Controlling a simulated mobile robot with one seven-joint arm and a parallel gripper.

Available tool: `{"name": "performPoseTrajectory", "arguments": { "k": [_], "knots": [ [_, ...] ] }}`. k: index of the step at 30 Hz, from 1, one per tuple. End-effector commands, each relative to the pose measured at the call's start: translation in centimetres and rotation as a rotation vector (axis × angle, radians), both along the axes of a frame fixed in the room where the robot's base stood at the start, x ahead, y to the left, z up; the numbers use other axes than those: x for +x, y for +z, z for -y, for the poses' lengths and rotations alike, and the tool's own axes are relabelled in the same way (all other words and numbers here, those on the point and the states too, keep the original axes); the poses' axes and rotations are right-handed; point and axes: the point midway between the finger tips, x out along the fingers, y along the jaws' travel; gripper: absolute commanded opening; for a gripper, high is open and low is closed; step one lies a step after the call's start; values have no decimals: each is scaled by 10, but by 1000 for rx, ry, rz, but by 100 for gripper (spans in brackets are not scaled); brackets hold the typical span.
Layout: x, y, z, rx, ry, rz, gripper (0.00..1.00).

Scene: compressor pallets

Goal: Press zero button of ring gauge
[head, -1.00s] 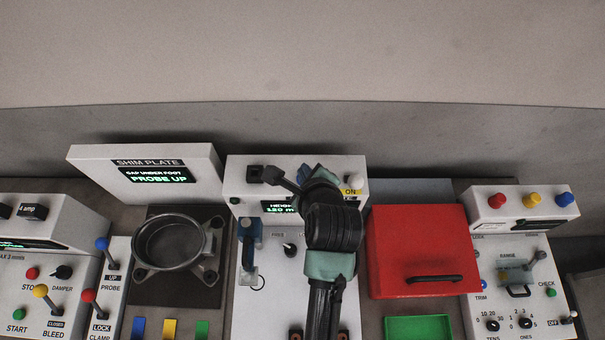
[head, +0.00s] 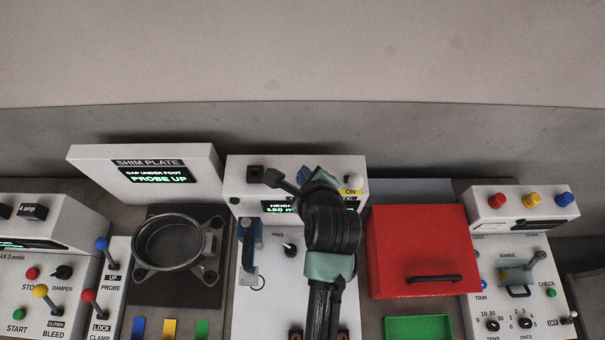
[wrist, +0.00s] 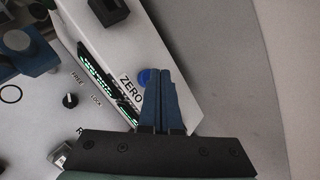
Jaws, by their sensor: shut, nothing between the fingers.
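The white gauge unit (head: 238,185) stands in the middle of the head view with a lit green display that is partly covered by my arm. In the wrist view, a round blue button (wrist: 144,77) sits on its sloped white face beside the word ZERO. My gripper (wrist: 161,70) is shut and empty, its two blue fingers side by side. The fingertips overlap the right edge of the button in the wrist view. I cannot tell whether they touch it. In the head view my arm hides the button.
A black knob (wrist: 70,100) marked FREE and LOCK is on the unit's lower panel. A red box with a black handle (head: 420,245) is to the right. A metal ring on a plate (head: 168,245) is to the left. A green tray (head: 418,328) is in front.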

Motion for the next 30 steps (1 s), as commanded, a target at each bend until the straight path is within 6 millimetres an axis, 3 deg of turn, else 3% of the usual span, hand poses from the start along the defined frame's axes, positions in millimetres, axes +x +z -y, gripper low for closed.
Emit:
{"name": "performPoseTrajectory", "arguments": {
  "k": [30],
  "knots": [
    [0, -10, 0, 0, -1, -2, 0]
  ]
}}
